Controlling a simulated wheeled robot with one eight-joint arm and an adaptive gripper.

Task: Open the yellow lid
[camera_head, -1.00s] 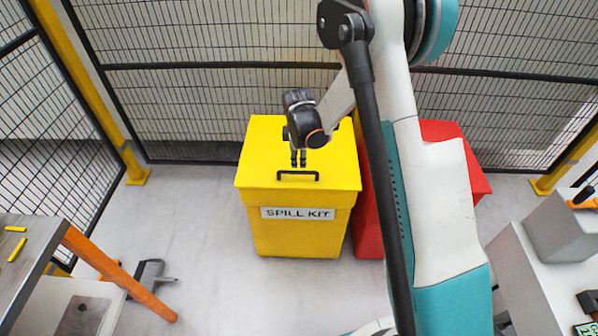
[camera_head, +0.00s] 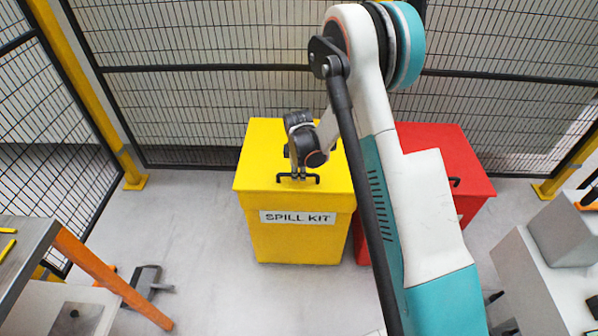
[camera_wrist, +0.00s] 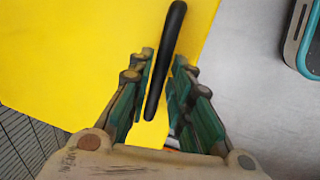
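The yellow lid (camera_head: 262,160) lies flat on the yellow box (camera_head: 295,240) marked SPILL KIT. A black handle (camera_head: 298,179) sits near the lid's front edge. My gripper (camera_head: 298,176) is over the handle. In the wrist view the lid (camera_wrist: 90,50) fills the left and middle, and the handle (camera_wrist: 165,60) runs from the top down between the two fingers. My gripper (camera_wrist: 160,85) is open there, with a gap visible on each side of the handle. Whether the fingertips reach below the bar is hard to tell.
A red box (camera_head: 440,160) with its own black handle stands right of the yellow one. A mesh fence (camera_head: 200,110) runs behind both. A workbench (camera_head: 25,260) is at the left and a grey-white bench (camera_head: 560,270) at the right. Clear floor (camera_head: 195,220) lies left of the yellow box.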

